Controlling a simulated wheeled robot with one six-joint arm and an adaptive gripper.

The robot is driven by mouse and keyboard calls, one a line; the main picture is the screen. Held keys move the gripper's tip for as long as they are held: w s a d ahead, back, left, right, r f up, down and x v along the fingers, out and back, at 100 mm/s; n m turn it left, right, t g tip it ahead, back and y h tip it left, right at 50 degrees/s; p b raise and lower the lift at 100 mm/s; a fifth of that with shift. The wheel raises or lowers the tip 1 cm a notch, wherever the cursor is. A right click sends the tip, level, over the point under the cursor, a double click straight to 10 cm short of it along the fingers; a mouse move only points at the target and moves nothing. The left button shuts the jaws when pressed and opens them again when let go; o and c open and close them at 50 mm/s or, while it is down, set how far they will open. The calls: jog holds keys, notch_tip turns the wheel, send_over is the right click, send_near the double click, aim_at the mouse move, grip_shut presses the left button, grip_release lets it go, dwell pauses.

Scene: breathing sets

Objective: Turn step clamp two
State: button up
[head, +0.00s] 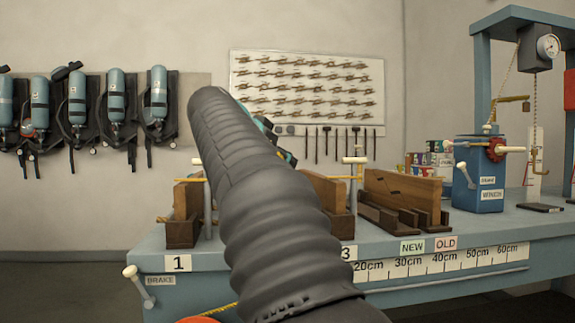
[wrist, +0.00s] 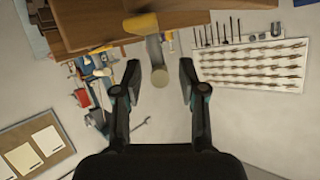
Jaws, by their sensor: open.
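In the wrist view my gripper (wrist: 159,74) is open, with one finger on each side of a pale post with a round end (wrist: 159,76). A yellow bar (wrist: 141,24) crosses this post beside brown wood (wrist: 100,22). I cannot tell whether the fingers touch the post. In the head view my own arm covers the place between the number 1 label (head: 178,263) and the number 3 label (head: 348,253), so step clamp two is hidden there. Similar clamps with yellow bars stand at one (head: 207,205) and three (head: 354,185).
A brake lever (head: 138,284) sticks out at the front left. Breathing sets (head: 115,100) hang on the wall.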

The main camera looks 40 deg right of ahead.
jog(key=v, duration=0.7)
jog(key=shift+s+a, duration=0.15)
jog(key=shift+a, duration=0.15)
